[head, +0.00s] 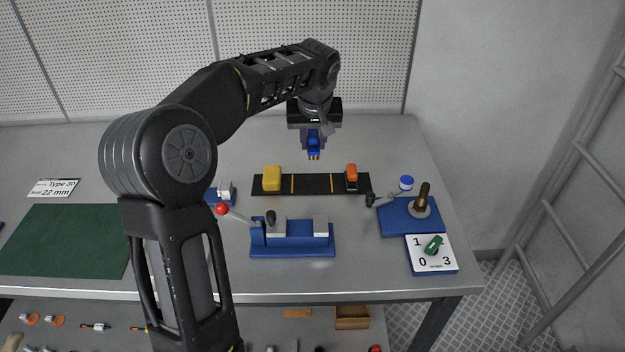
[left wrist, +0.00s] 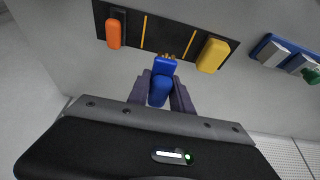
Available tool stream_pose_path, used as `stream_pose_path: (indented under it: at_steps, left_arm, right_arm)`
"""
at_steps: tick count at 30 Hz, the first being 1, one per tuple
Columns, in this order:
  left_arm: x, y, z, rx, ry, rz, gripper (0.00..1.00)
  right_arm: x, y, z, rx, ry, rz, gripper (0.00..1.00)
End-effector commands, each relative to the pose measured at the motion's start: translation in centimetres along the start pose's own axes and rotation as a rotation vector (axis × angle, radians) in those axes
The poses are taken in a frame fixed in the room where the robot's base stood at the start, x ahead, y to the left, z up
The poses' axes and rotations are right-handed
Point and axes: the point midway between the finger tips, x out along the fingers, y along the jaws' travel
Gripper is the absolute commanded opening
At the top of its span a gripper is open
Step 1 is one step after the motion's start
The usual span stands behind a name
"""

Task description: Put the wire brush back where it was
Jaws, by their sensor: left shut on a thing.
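The wire brush (head: 314,142) has a blue body and brass bristles that point down. My left gripper (head: 313,150) is shut on it and holds it above the bench, around the back edge of the black strip. In the left wrist view the brush (left wrist: 160,88) sits between the fingers (left wrist: 160,95), bristles towards the strip. The black strip (head: 312,184), also in the left wrist view (left wrist: 172,38), has two yellow lines that mark three sections. A yellow block (head: 271,178) is in the left section and an orange thing (head: 351,174) in the right. The middle section is bare. My right gripper is out of view.
In front of the strip stands a blue vise (head: 292,245) with grey jaws. To the right are a blue base (head: 408,221) with a brown-handled part, a blue-capped jar (head: 406,184) and a dial plate (head: 431,258). A green mat (head: 65,240) lies at left. A pegboard wall stands behind.

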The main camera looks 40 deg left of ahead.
Motion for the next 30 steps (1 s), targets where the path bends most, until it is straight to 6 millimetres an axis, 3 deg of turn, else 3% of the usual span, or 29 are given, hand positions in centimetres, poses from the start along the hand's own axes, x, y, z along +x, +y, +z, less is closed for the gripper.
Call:
stream_pose_path:
  at_steps: [14, 24, 30]
  left_arm:
    - [0.2, 0.0, 0.0, 0.022, -0.001, 0.009, 0.00]
    - [4.9, 0.0, 2.0, 0.022, -0.003, 0.008, 0.00]
    - [5.8, 0.0, 2.2, 0.020, 0.001, 0.009, 0.00]
  right_arm:
    - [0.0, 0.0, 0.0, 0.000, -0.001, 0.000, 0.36]
    - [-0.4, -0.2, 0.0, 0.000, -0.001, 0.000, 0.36]
    - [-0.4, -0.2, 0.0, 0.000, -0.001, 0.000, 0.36]
